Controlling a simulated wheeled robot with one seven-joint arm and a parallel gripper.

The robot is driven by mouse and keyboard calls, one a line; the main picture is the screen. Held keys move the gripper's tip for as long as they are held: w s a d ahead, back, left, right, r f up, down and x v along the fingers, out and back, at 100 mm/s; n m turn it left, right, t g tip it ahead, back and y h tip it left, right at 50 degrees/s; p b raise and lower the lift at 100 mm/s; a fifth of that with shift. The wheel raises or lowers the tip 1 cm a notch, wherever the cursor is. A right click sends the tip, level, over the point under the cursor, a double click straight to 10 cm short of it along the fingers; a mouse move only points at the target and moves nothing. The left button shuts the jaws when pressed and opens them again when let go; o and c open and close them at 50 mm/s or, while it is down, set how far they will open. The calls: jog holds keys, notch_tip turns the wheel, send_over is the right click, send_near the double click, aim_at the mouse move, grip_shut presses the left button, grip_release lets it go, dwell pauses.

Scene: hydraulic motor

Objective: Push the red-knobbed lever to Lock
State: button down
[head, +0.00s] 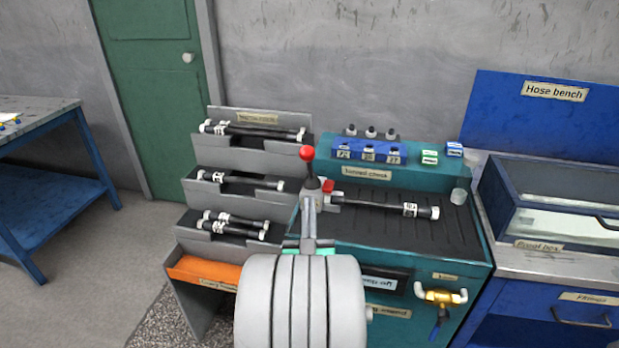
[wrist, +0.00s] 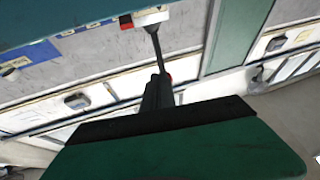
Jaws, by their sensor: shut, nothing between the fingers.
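The lever's red knob (head: 307,153) shows near the middle of the head view. It tops a short dark stem above a grey block (head: 312,202) on the left side of the teal bench (head: 470,245). The knob stands nearly upright. No Lock mark can be read. My gripper (wrist: 158,82) is shut and empty in the wrist view, its dark fingers pointing up the picture. A red spot shows at their tips, and a thin grey shaft runs beyond. In the head view my pale arm covers much of the gripper, so contact with the lever cannot be told.
A dark hose (head: 378,205) lies right of the lever, beside a red part (head: 328,186). Stepped grey hose racks (head: 190,190) stand at the left. A blue block (head: 368,150) sits behind. The blue hose bench (head: 560,245) is at the right.

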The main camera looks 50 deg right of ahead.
aim_at(310, 167)
jog(key=x, duration=0.8)
jog(key=shift+w+d, duration=0.1)
jog(key=shift+d, duration=0.15)
jog(key=shift+r+p, duration=0.1)
jog(key=shift+p, duration=0.3)
